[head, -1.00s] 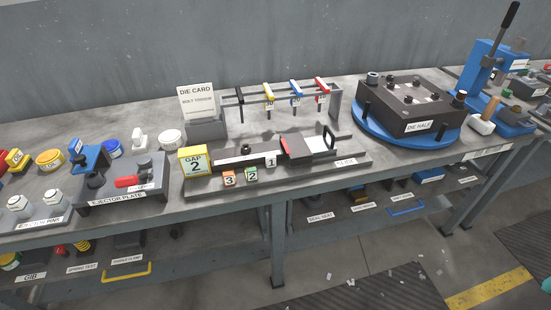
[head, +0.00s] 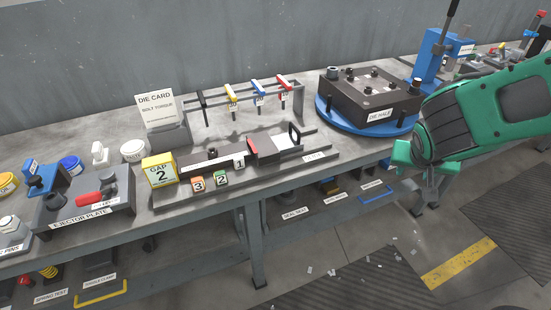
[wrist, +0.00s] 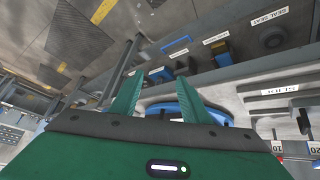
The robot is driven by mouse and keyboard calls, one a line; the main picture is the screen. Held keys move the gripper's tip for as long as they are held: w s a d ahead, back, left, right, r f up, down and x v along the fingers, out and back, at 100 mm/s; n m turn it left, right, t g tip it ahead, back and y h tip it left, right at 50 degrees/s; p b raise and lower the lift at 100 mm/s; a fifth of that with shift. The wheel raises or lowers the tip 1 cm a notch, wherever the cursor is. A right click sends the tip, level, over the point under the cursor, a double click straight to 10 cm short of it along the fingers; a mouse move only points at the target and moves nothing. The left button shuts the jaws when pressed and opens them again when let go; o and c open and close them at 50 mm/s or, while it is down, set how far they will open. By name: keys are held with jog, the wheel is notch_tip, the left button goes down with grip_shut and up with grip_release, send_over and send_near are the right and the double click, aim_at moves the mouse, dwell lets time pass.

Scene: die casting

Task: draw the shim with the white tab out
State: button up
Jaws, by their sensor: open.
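The white tab marked 1 (head: 239,161) stands upright at the front of the slide fixture (head: 200,168), near its middle. The shim behind the tab is too small to make out. A yellow GAP 2 block (head: 160,171) is at the fixture's left end. My gripper (wrist: 160,78) is open, its two green fingers apart and empty in the wrist view. In the head view my arm is at the right, well away from the tabs.
The blue turntable with the die half (head: 372,98) stands on the bench to the right of the fixture. A rack with coloured hanging tools (head: 243,92) and the die card (head: 155,110) are behind. The ejector plate (head: 90,207) lies left. A lower shelf holds labelled parts.

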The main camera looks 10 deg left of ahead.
jog(key=w+a+n+t+y, duration=0.2)
jog(key=w+a+n+t, duration=0.1)
jog(key=a, duration=1)
jog(key=n+t+y, duration=0.2)
jog(key=n+y, duration=0.4)
jog(key=y, duration=0.2)
send_near(239, 158)
jog(key=x, duration=0.7)
jog(key=shift+w+a+f, duration=0.1)
jog(key=shift+w+a, duration=0.1)
jog(key=shift+w, duration=0.1)
grip_shut()
